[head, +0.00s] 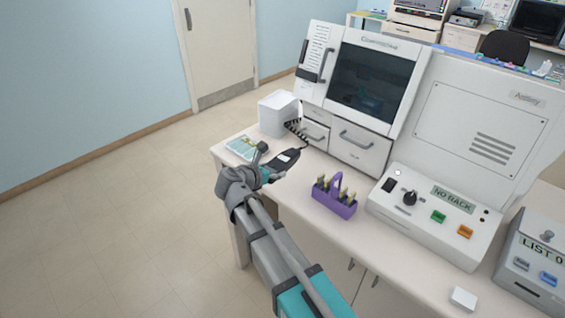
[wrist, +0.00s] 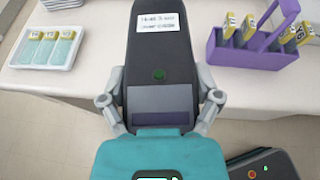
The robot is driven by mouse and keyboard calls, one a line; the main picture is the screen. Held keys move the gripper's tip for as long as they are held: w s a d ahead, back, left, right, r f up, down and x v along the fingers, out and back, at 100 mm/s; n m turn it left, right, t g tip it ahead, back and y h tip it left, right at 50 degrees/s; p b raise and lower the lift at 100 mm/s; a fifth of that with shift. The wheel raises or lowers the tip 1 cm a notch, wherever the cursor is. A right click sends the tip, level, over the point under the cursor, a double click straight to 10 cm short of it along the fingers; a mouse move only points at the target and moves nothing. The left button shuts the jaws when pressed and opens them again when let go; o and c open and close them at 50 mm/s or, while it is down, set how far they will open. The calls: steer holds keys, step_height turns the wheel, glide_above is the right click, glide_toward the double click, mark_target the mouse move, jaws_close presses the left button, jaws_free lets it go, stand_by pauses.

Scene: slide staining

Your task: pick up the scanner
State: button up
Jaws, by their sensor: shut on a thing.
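The scanner (wrist: 160,65) is a dark handheld device with a white label, a green button and a grey-violet panel at its near end. It fills the middle of the wrist view. My gripper (wrist: 162,100) has one finger on each side of it and is shut on it. In the head view the scanner (head: 284,160) shows as a dark shape at the end of my gripper (head: 268,173), over the left part of the counter. A dark coiled cord (head: 296,130) runs near its far end. From these views I cannot tell whether it is clear of the counter.
A purple caddy (head: 335,197) with yellow-topped slides stands to the right on the counter (head: 290,203). A tray of slides (head: 243,147) lies to the left. A white box (head: 278,113) and a large machine (head: 365,80) stand behind. A control panel (head: 435,215) is further right.

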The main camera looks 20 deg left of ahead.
steer(key=shift+p+v, duration=0.3)
steer(key=shift+v, duration=0.9)
steer(key=shift+d, duration=0.1)
steer(key=w+d+r+p, duration=0.1)
steer(key=w+d, duration=0.2)
steer(key=d, duration=0.9)
steer(key=w+d+r+p, duration=0.1)
steer(key=w+d, duration=0.3)
steer(key=d, duration=0.9)
steer(key=shift+r, duration=0.3)
stand_by(0.6)
steer(key=shift+p, duration=0.3)
step_height(320, 180, up, 3)
steer(key=p, duration=0.3)
steer(key=shift+s, duration=0.1)
steer(key=shift+f, duration=0.1)
stand_by(0.4)
